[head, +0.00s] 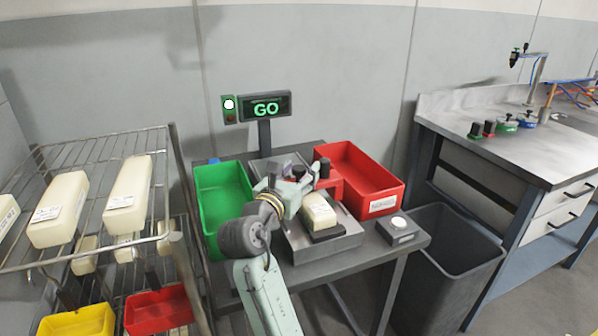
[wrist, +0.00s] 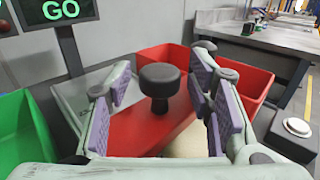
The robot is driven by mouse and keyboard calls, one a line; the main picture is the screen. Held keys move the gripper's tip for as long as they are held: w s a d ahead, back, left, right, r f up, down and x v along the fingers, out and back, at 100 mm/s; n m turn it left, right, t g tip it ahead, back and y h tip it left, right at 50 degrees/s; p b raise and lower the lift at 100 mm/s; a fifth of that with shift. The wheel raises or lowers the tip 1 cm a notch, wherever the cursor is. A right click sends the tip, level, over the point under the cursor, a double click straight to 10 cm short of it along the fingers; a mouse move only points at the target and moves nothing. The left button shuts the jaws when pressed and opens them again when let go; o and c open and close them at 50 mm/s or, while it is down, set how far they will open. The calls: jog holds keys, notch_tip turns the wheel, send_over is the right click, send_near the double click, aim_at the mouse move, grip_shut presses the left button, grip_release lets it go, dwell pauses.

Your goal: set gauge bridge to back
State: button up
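The gauge bridge is a red flat piece (wrist: 140,132) with a black knob (wrist: 160,80) standing on it. In the head view its red part (head: 331,187) shows beside my gripper, in front of the red bin. My gripper (wrist: 163,98) is open, with purple-padded fingers to the left and right of the knob. I see gaps on both sides, so the fingers look clear of the knob. In the head view my gripper (head: 297,180) is above the grey fixture (head: 330,240) and hides part of the bridge. A cream block (head: 319,211) sits on the fixture.
A green bin (head: 222,200) stands left and a red bin (head: 368,185) right of the fixture. A display (head: 265,107) reads GO behind. A button box (head: 398,229) is at the front right. A wire rack (head: 90,200) with cream blocks stands left.

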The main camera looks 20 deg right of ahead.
grip_shut()
dwell(0.4)
